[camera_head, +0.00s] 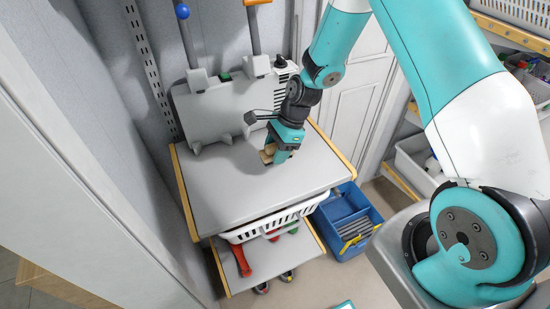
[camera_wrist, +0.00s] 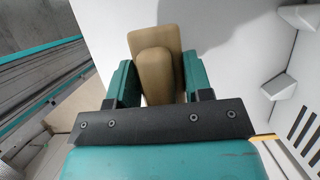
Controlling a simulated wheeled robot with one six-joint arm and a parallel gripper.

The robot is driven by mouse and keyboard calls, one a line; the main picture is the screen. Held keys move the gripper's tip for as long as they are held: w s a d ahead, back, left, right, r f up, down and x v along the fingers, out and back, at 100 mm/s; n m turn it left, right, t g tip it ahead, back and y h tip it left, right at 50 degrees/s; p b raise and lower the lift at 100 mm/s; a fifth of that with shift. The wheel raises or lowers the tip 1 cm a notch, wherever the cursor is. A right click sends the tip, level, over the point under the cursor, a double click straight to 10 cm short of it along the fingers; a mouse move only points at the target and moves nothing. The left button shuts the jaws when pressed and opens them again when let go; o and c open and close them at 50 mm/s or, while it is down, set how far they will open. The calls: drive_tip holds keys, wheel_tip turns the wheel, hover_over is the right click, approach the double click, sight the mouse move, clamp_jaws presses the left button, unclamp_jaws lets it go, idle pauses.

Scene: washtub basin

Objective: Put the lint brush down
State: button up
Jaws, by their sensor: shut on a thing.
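The lint brush (camera_head: 267,152) shows as a small tan wooden piece at my gripper (camera_head: 277,156), over the grey top shelf (camera_head: 235,192). In the wrist view, the tan lint brush (camera_wrist: 156,75) sits between the two teal fingers of my gripper (camera_wrist: 158,88), which is shut on it. My gripper points down at the right part of the shelf top. I cannot tell whether the brush touches the surface. Part of the brush is hidden by the fingers.
A grey panel (camera_head: 215,112) with pegs stands at the back of the shelf. A white basket (camera_head: 262,229) sits below the top, and a blue crate (camera_head: 350,212) stands on the right. The front and left of the shelf top are clear.

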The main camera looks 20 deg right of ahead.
sight(276, 169)
drive_tip(key=shift+f+p, duration=0.4)
drive_tip(key=shift+f, duration=1.9)
drive_tip(key=shift+f, duration=0.15)
drive_tip(key=o, duration=0.9)
drive_tip(key=shift+o, duration=0.2)
